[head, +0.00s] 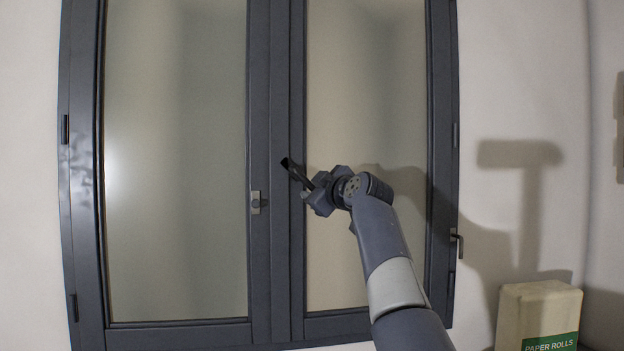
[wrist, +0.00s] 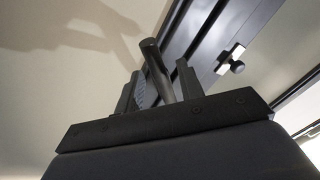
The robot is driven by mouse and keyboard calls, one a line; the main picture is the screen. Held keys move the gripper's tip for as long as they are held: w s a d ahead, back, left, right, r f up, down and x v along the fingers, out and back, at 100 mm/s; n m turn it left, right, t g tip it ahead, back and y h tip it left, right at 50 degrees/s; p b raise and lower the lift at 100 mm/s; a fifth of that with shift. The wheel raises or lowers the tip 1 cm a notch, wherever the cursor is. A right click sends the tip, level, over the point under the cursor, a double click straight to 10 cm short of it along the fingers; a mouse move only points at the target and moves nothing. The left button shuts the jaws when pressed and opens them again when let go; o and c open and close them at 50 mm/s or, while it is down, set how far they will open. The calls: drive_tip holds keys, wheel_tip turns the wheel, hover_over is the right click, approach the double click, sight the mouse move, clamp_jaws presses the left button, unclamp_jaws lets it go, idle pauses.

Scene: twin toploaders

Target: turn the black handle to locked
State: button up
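The black handle (head: 293,170) shows in the head view at the window's middle upright, a short dark bar tilted with its free end up and left. In the wrist view the handle (wrist: 153,58) is a dark round-ended bar. Its lower part lies between the two fingers of my gripper (wrist: 160,85), and its tip stands out past them. My gripper (head: 318,188) is at the handle's lower right end in the head view. The fingers are apart with the bar between them; whether both press on it is unclear. The handle's base is hidden.
The dark-framed window (head: 272,110) has two frosted panes. A small metal catch (head: 256,203) is on the middle upright, left of my gripper. A small lever (head: 457,243) is at the right frame edge. A paper rolls box (head: 540,312) stands lower right.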

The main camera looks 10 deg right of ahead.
drive_tip(key=shift+p+x, duration=0.3)
drive_tip(key=shift+x, duration=0.55)
drive_tip(key=shift+c, duration=0.6)
clamp_jaws()
